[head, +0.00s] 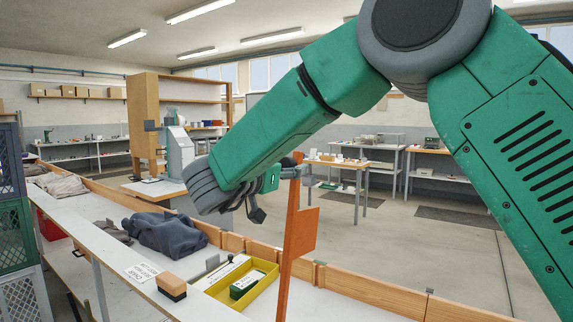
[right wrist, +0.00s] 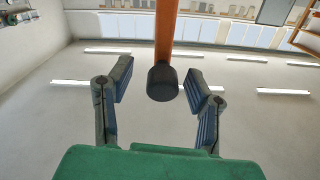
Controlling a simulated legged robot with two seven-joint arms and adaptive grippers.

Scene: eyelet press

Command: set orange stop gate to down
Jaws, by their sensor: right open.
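The orange stop gate (head: 301,232) stands nearly upright at the wooden edge of the bench, with a flat flag-like plate on its right side. In the right wrist view its orange bar (right wrist: 164,35) ends in a dark round knob (right wrist: 162,83). My right gripper (head: 276,192) is at the upper end of the gate. In the right wrist view its two fingers (right wrist: 159,75) are spread, one on each side of the knob, with visible gaps. My left gripper is not in view.
A long white bench with a wooden rail (head: 345,284) runs along the front. On it are a dark cloth (head: 165,233), a wooden-topped block (head: 172,286) and a yellow tray (head: 222,290) holding a green box. Crates (head: 18,235) stand at left. Open floor lies behind.

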